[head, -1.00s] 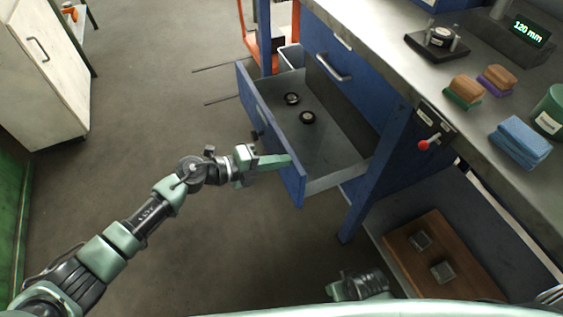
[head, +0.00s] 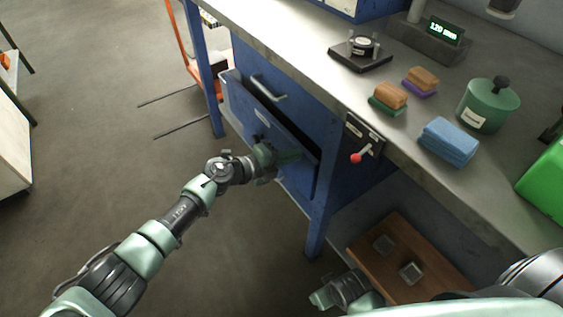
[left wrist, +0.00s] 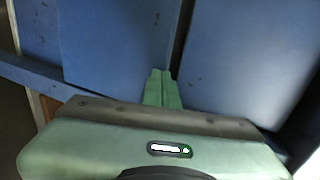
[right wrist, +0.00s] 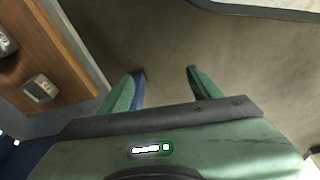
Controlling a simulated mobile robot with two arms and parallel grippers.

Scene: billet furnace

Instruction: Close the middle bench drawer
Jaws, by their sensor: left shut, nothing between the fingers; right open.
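The middle bench drawer (head: 240,108) is a blue-fronted drawer in the blue workbench. In the head view it stands slightly out, with a narrow dark gap behind its front's top edge. Its inside is mostly hidden. My left gripper (head: 288,156) is shut and empty, with its fingertips at the right part of the drawer front. In the left wrist view its closed fingers (left wrist: 163,85) point at blue panels; I cannot tell whether they touch. My right gripper (head: 320,299) is low by the bench's lower shelf; in the right wrist view its fingers (right wrist: 166,73) are open and empty.
A red-knobbed lever (head: 357,158) sticks out from the bench right of the drawer. A wooden board (head: 390,270) lies on the lower shelf. Blue cloths (head: 448,142), brushes and a green pot (head: 488,103) stand on the top.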

